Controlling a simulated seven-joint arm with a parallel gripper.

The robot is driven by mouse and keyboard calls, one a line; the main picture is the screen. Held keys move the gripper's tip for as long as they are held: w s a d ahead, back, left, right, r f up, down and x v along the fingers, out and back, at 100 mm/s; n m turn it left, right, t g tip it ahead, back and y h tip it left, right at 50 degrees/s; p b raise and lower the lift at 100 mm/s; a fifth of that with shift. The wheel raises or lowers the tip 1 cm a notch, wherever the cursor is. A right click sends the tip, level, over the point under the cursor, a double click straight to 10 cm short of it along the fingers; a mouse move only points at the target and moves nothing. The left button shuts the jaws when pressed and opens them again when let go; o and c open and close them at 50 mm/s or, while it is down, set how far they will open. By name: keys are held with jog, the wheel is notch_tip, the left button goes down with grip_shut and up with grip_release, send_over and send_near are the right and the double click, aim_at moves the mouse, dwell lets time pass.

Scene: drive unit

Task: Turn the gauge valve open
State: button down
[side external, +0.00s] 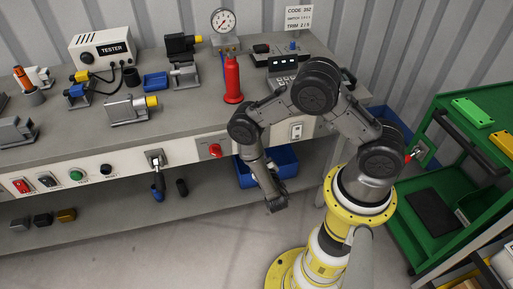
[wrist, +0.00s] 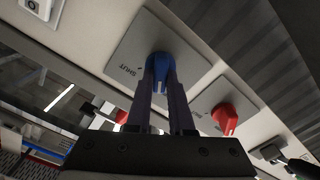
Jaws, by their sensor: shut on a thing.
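In the wrist view, a blue valve knob (wrist: 159,66) sits on a grey square plate (wrist: 150,40) on the bench's front panel. The word SHUT is printed on the plate, to the left of the knob. My gripper (wrist: 159,80) has both fingers closed on the blue knob, one on each side. In the side external view, my arm hides the blue knob and the fingertips. A round pressure gauge (side external: 223,21) stands at the back of the bench in that view; its needle is too small to read.
A red knob (wrist: 225,118) sits on its own plate close to the right of my fingers in the wrist view. A red bottle (side external: 232,80) stands near the bench edge. A blue bin (side external: 247,177) lies below the panel, and a green cart (side external: 450,185) stands at the right.

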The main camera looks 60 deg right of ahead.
jog(key=shift+f+n, duration=0.1)
jog(key=shift+n, duration=1.1)
jog(key=c, duration=0.8)
grip_release()
jog(key=shift+a, duration=0.1)
jog(key=v, duration=1.3)
jog(key=shift+s+a, duration=0.2)
jog(key=shift+s, duration=0.1)
